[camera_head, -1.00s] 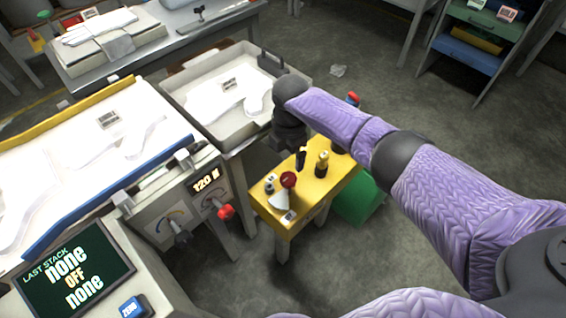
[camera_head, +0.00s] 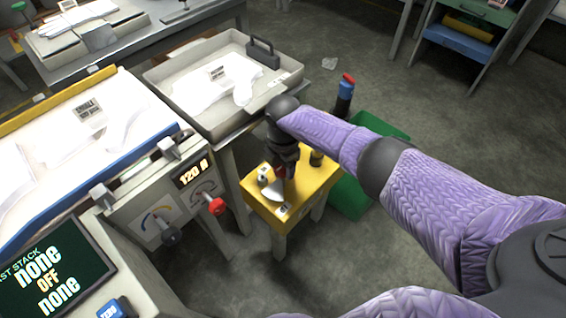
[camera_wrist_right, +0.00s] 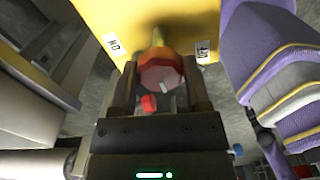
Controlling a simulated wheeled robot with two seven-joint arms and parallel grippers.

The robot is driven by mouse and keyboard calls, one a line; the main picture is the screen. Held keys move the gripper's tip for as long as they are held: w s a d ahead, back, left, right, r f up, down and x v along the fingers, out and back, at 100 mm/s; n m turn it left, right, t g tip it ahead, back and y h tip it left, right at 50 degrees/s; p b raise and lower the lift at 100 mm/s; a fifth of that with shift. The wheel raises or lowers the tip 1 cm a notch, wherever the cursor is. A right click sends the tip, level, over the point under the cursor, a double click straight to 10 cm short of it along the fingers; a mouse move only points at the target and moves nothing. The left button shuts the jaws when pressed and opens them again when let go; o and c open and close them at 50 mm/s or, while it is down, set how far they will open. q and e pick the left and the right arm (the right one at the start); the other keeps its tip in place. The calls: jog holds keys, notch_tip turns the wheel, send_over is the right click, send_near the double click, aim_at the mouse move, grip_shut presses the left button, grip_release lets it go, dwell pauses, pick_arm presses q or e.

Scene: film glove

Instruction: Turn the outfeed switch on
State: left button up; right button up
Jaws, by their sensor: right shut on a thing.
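The yellow stand (camera_head: 313,188) holds the red switch knob (camera_head: 280,172), mostly hidden by my gripper in the head view. My right gripper (camera_head: 284,168) reaches down onto the knob from above. In the right wrist view the red knob (camera_wrist_right: 160,70) sits between the fingers of my gripper (camera_wrist_right: 160,85), which is shut on it. A white label (camera_wrist_right: 112,43) shows left of the knob and another (camera_wrist_right: 202,51), seemingly OFF, right of it. My left gripper is out of view.
A dark post (camera_head: 317,158) stands behind the knob on the stand. A green bin (camera_head: 350,195) is beside the stand. The grey tray (camera_head: 205,125) and the white console (camera_head: 150,225) with a red knob (camera_head: 217,206) are to the left.

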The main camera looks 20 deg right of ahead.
jog(key=c, duration=0.4)
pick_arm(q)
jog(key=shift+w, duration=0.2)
